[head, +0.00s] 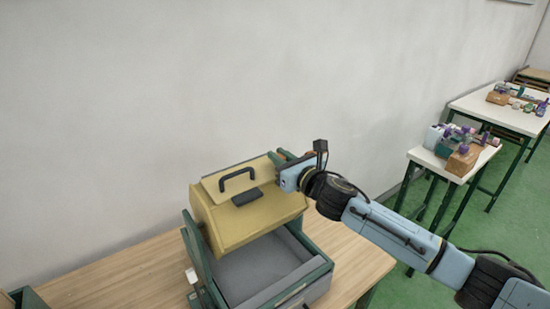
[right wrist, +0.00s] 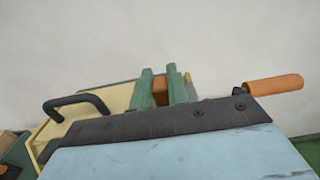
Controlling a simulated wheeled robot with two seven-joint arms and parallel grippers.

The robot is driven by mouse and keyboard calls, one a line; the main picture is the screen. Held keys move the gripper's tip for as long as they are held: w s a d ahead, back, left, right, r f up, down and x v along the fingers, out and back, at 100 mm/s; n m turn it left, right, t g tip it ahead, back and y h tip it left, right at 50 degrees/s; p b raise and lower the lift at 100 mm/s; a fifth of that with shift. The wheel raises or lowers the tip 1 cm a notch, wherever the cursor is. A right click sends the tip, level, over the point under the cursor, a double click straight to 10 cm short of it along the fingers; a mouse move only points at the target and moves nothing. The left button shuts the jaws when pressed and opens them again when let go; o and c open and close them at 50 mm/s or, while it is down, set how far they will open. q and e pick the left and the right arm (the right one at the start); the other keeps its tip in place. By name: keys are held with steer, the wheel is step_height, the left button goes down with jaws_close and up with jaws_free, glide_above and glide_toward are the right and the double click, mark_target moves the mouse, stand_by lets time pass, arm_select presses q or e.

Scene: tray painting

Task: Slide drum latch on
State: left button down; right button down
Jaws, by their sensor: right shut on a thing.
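A yellow drum (head: 235,222) sits in a green frame on the table, with a black handle (head: 238,178) on its lid. A small black block (head: 247,197) lies on the drum below the handle; I cannot tell if it is the latch. My right gripper (head: 281,157) is at the drum's upper right end. In the right wrist view its green fingers (right wrist: 162,88) are closed on a small brown part (right wrist: 160,93), mostly hidden between them. The black handle also shows there (right wrist: 80,103), left of the fingers. My left gripper is not in view.
A grey tray (head: 262,268) with green walls lies under the drum. An orange grip (right wrist: 273,85) sticks out at right in the wrist view. Side tables (head: 490,115) with bottles and blocks stand at right.

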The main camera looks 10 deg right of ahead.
steer(key=c, duration=1.4)
jaws_free()
steer(key=shift+w+d, duration=0.15)
steer(key=shift+d, duration=0.15)
steer(key=shift+o, duration=0.2)
steer(key=shift+a, duration=0.1)
steer(key=b+v, duration=0.1)
steer(key=v, duration=1.2)
steer(key=shift+s+b, duration=0.25)
steer(key=shift+b, duration=0.15)
